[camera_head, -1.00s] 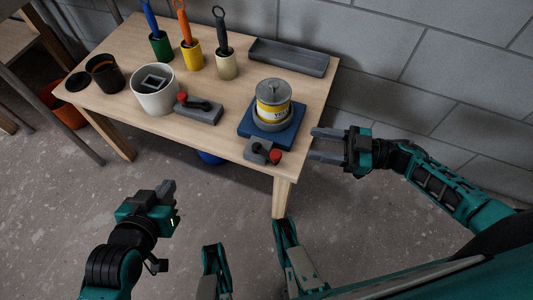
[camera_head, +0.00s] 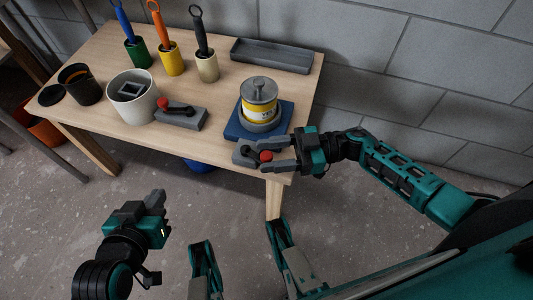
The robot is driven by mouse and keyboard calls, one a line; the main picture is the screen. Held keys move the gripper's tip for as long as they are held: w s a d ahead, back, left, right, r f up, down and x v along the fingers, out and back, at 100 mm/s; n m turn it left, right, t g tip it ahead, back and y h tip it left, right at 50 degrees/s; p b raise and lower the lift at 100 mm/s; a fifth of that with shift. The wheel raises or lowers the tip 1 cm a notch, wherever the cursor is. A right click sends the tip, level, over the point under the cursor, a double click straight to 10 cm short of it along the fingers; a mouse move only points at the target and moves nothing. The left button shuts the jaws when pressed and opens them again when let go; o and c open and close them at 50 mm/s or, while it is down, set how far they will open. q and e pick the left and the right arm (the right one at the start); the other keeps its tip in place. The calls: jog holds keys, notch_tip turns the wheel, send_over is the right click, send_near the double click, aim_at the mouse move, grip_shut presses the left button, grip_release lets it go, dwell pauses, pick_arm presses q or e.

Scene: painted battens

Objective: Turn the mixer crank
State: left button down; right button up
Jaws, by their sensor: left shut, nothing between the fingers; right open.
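A can with a yellow label (camera_head: 259,95) stands on a blue base (camera_head: 240,130) at the table's right. In front of it is a grey crank box (camera_head: 242,152) with a red knob (camera_head: 265,156). My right gripper (camera_head: 269,154) is open, its fingers one behind and one in front of the red knob; I cannot tell if they touch it. Part of the crank is hidden by the fingers. A second grey block (camera_head: 185,119) with a black lever and red knob (camera_head: 163,103) sits beside a white pot (camera_head: 130,100). My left gripper (camera_head: 157,196) is shut and empty, low in front of the table.
The wooden table (camera_head: 110,55) also holds a grey tray (camera_head: 270,56), green, yellow and beige cups with handled tools at the back, and a black cup (camera_head: 78,86) at the left. A block wall stands behind. Floor in front is clear.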

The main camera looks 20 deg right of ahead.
jog(key=shift+w+a, duration=0.1)
jog(key=shift+a, duration=0.5)
grip_shut()
